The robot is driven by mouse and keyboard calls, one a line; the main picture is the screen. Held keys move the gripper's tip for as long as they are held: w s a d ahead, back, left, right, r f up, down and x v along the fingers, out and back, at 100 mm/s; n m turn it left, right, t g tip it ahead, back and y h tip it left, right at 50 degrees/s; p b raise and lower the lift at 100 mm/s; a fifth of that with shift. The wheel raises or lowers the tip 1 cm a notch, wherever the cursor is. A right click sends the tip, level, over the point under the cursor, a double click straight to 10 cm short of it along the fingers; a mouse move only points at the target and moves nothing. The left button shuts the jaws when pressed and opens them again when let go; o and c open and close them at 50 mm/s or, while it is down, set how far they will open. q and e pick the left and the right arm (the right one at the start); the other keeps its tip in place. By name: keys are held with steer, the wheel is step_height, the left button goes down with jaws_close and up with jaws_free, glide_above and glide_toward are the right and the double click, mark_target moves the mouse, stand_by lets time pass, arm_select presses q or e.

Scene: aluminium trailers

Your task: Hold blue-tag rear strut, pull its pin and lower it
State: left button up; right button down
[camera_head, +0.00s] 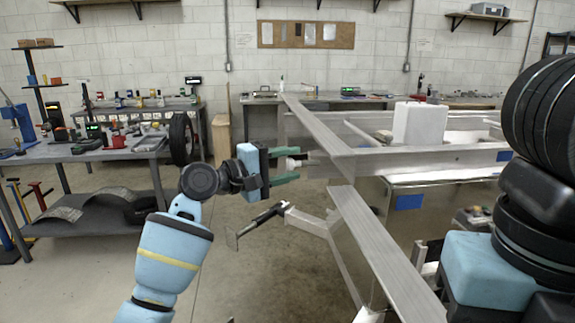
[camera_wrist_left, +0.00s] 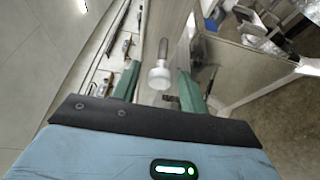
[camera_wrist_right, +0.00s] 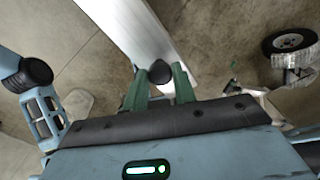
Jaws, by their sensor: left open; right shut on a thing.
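My left gripper (camera_head: 288,165) is open, its green fingers either side of a white round knob (camera_wrist_left: 158,75) on a short rod at the trailer frame's near end. A gap shows between knob and fingers. In the right wrist view my right gripper (camera_wrist_right: 164,86) is shut on a black rounded end (camera_wrist_right: 160,72) beside a pale aluminium beam (camera_wrist_right: 135,35). The head view does not show this gripper. An aluminium tube (camera_head: 305,221) with a black bar and plate (camera_head: 258,219) juts left below the knob. Blue patches (camera_head: 408,202) (camera_head: 505,155) show on the trailer.
A wide aluminium rail (camera_head: 375,245) runs toward me at centre right. A white box (camera_head: 420,124) stands on the trailer. Workbenches (camera_head: 100,152) with tools stand at the left. The concrete floor (camera_head: 262,285) between bench and trailer is clear.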

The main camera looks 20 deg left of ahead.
arm_select(q)
steer(key=v, duration=1.2)
